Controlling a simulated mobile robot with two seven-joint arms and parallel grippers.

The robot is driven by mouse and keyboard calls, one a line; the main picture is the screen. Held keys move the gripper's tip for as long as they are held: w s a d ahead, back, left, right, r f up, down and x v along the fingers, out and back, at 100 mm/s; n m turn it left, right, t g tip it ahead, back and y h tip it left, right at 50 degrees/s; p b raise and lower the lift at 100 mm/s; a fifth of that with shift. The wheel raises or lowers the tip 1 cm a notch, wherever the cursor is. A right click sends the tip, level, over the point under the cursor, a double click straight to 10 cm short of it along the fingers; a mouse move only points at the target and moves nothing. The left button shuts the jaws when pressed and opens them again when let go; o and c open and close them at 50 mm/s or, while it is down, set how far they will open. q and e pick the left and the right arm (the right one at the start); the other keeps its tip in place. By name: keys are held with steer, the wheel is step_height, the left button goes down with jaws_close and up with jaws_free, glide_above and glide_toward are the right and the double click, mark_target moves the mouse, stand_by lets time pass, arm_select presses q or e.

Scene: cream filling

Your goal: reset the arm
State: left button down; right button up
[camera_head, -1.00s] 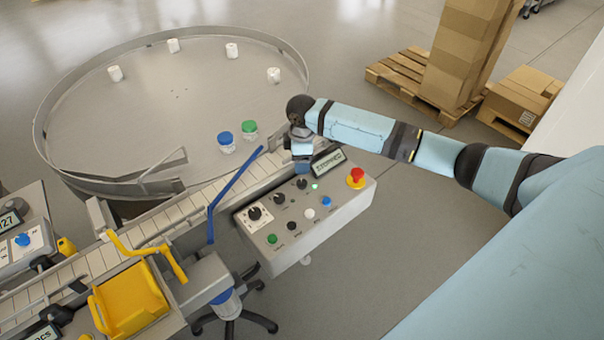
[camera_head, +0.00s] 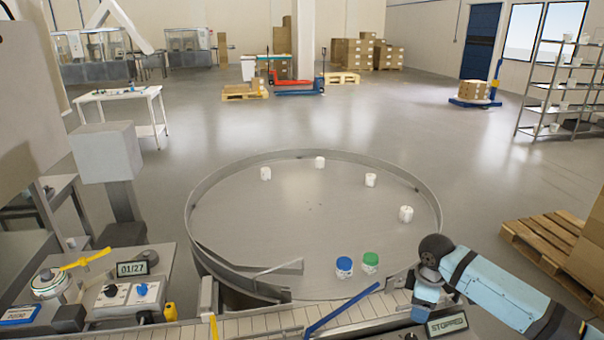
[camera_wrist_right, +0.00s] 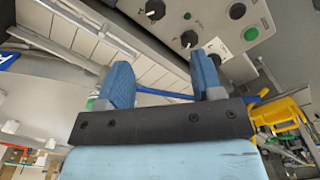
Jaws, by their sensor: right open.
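My right arm comes in from the right in the head view. Its gripper (camera_head: 425,302) hangs by the conveyor's edge, near the display reading STOPPED (camera_head: 447,325). In the wrist view the two blue fingers of the right gripper (camera_wrist_right: 163,76) are apart, with nothing between them. Past the fingers lie the conveyor slats (camera_wrist_right: 85,42) and the grey control box with black knobs and green buttons (camera_wrist_right: 222,22). My left gripper is in neither view.
A round table (camera_head: 300,225) carries several white containers, a blue-lidded jar (camera_head: 344,267) and a green-lidded jar (camera_head: 370,263). A blue bar (camera_head: 342,309) crosses the conveyor (camera_head: 265,323). A wooden pallet (camera_head: 545,240) stands at right. Open floor lies behind the table.

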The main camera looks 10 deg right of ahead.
steer(key=s+a+f+m+t+y, duration=0.1)
steer(key=s+a+f, duration=0.2)
steer(key=s+a, duration=0.5)
steer(key=s+a+f+m+t+y, duration=0.1)
steer(key=s+a+f, duration=0.2)
steer(key=s+a, duration=0.5)
steer(key=s+d+r+m+t+h, duration=0.1)
steer(key=s+d+r+m, duration=0.2)
steer(key=s, duration=0.5)
steer(key=s+d+r+m+t+h, duration=0.1)
steer(key=s+d+r+m, duration=0.2)
steer(key=s, duration=0.6)
steer(key=w+a+f+t+y, duration=0.1)
steer(key=w+a+f+t, duration=0.2)
steer(key=f, duration=0.4)
steer(key=w+a+f+t+y, duration=0.2)
steer(key=w+a+f+t, duration=0.1)
steer(key=f, duration=0.5)
steer(key=shift+t, duration=0.4)
steer(key=shift+w+f, duration=0.1)
